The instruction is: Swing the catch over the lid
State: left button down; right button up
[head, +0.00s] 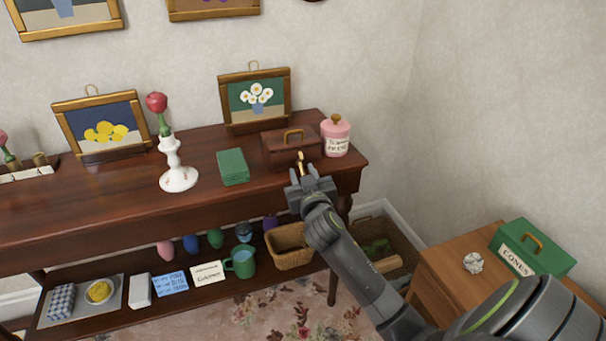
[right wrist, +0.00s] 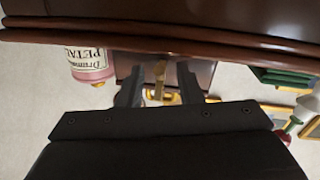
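My right gripper (head: 308,177) is just in front of the box. In the right wrist view, which is upside down, its fingers (right wrist: 158,84) are spread, with the brass catch (right wrist: 159,70) between them and gaps on both sides. The box (right wrist: 127,64) lies beyond the fingers. Whether a fingertip touches the box is unclear. My left gripper is not in view.
A pink labelled jar (head: 336,140) stands close to the right of the box. A framed flower picture (head: 256,99) is behind. The table's front edge is near my right gripper.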

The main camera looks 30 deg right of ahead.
jog(key=shift+w+d, duration=0.1)
jog(key=shift+w, duration=0.1)
grip_shut()
dwell(0.3)
